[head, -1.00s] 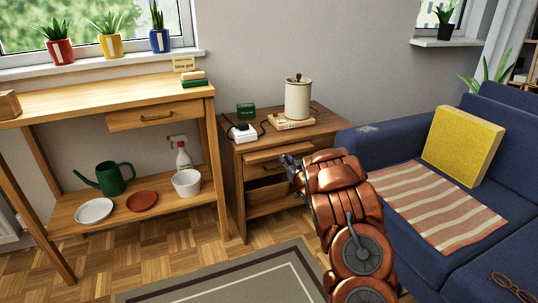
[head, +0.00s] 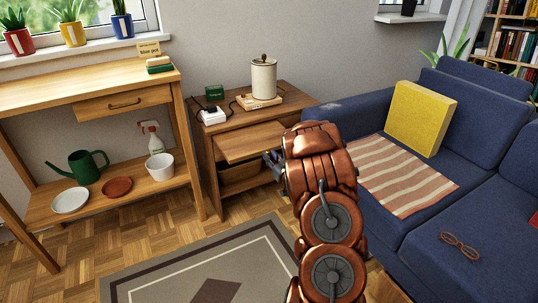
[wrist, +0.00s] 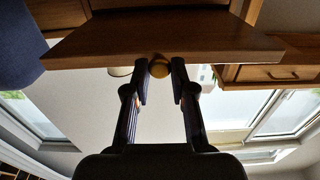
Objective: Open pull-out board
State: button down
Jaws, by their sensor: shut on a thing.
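The side cabinet (head: 232,119) stands between the wooden table and the sofa. Its wooden pull-out board (head: 248,142) sticks out of the front below the top, towards me. In the wrist view the board (wrist: 160,40) spans the top of the picture, with a small round brass-coloured knob (wrist: 159,67) at its edge. My gripper (wrist: 160,76) has its two fingers on either side of this knob, shut on it. In the head view my gripper (head: 272,160) is at the board's right front, partly hidden by my arm.
A canister (head: 263,79), a white box (head: 211,115) and a green box stand on the cabinet top. The blue sofa (head: 370,112) is close on the right, the wooden table (head: 80,90) on the left. The rug (head: 160,270) in front is clear.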

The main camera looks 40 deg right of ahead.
jog(key=c, duration=1)
grip_release()
jog(key=shift+s, duration=0.1)
jog(key=v, duration=1.1)
jog(key=shift+s, duration=0.4)
jog(key=shift+a, duration=0.2)
